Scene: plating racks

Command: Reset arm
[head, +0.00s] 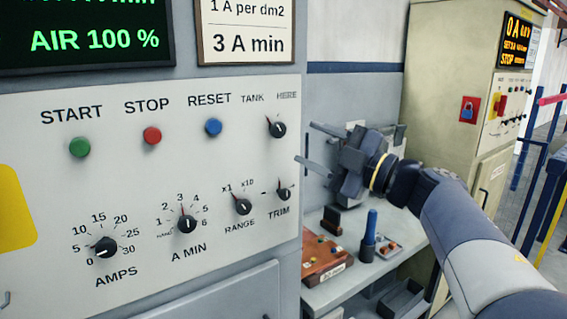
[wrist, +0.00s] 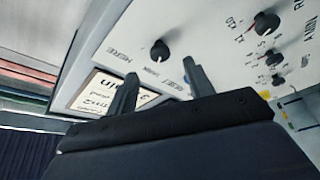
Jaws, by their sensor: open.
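My gripper (head: 306,146) is in the head view, right of the panel's edge, with its two fingers apart and nothing between them. In the wrist view my gripper (wrist: 160,82) shows its two fingers standing apart, with the panel behind them. The control panel (head: 200,160) carries green START (head: 80,148), red STOP (head: 152,136) and blue RESET (head: 213,127) buttons. A TANK/HERE knob (head: 277,129) is at its upper right, close to the fingers in the picture. The AMPS (head: 105,247), A MIN (head: 187,224), RANGE (head: 243,206) and TRIM (head: 284,192) knobs run below. No finger visibly touches a control.
A shelf (head: 345,287) below my gripper holds a brown box (head: 327,260) with buttons and a blue upright handle (head: 370,228). A beige cabinet (head: 440,60) with a display stands behind my arm. Blue rails (head: 552,185) are at the far right.

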